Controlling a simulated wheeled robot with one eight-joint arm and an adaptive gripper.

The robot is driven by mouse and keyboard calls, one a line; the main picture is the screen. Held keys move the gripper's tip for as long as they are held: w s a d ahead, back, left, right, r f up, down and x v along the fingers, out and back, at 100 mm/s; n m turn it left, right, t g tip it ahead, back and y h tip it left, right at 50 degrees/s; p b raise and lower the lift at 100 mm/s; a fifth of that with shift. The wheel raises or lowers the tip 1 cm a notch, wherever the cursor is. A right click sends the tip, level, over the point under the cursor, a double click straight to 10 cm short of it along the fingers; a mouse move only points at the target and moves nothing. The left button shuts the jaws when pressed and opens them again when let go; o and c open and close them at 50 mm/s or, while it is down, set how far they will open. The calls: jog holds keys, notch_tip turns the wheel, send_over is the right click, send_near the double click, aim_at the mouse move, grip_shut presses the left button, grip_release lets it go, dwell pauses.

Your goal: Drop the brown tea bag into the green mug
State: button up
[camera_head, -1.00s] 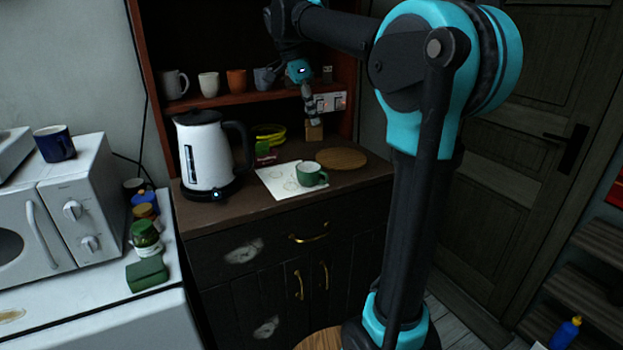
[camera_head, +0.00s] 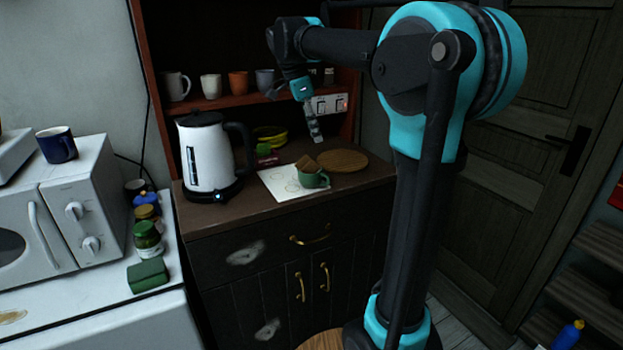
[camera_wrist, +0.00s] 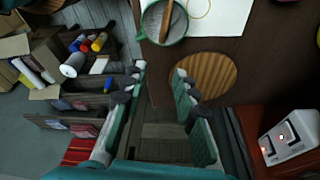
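The green mug (camera_head: 314,180) stands on the dark cabinet top, partly over a white paper sheet. The brown tea bag (camera_head: 307,162) sits tilted at the mug's mouth, its upper part showing above the rim. In the wrist view the tea bag (camera_wrist: 173,20) shows edge-on as a brown strip inside the round opening of the mug (camera_wrist: 147,28). My gripper (camera_head: 317,137) is above the mug and slightly to its right, apart from it. In the wrist view my gripper (camera_wrist: 160,72) has its fingers spread with nothing between them.
A white kettle (camera_head: 207,155) stands left of the mug. A round wooden board (camera_head: 342,160) lies behind and right of it. The white paper (camera_head: 280,181) lies flat by the mug. A shelf (camera_head: 235,99) with several cups is behind, close to my wrist.

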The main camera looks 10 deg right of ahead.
jog(key=v, duration=1.2)
